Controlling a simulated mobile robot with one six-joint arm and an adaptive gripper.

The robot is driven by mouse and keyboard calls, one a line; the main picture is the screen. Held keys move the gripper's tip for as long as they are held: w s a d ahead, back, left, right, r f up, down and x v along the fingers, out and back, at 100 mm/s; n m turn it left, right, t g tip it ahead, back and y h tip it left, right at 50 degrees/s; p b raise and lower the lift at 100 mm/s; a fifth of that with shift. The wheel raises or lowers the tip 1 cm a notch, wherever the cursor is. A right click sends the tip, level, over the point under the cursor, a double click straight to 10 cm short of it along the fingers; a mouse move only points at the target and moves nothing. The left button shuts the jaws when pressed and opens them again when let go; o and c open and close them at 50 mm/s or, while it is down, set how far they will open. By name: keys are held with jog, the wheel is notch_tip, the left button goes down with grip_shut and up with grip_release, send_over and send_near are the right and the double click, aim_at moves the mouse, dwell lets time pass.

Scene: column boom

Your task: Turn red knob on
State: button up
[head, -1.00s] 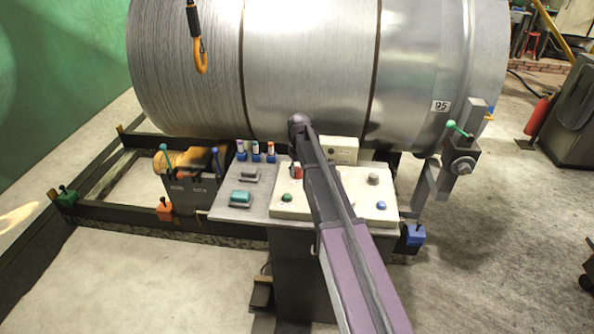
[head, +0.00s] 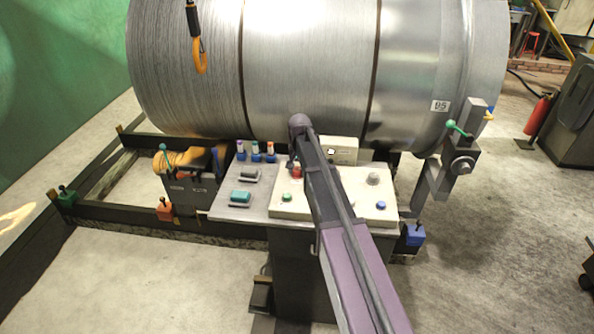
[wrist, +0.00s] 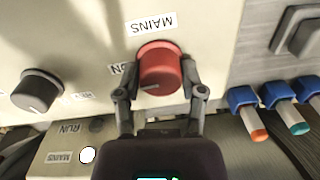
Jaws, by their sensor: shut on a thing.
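The red knob (wrist: 161,68) is on the cream panel (wrist: 75,30) in the wrist view, under a "MAINS" label (wrist: 150,24). My gripper (wrist: 160,82) has one finger on each side of the knob and is shut on it. In the head view the red knob (head: 296,173) shows just left of my arm, and my gripper is mostly hidden behind the arm.
A black knob (wrist: 37,90) sits left of the red one in the wrist view. Blue-based levers (wrist: 275,95) stand at the right. In the head view, green (head: 286,197) and blue (head: 381,205) buttons sit on the panel, and a large metal drum (head: 310,70) rises behind the console.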

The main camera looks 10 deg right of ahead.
jog(key=shift+s+m, duration=0.1)
jog(key=shift+m, duration=0.5)
jog(key=o, duration=1.1)
jog(key=shift+o, duration=0.2)
jog(key=shift+n, duration=0.5)
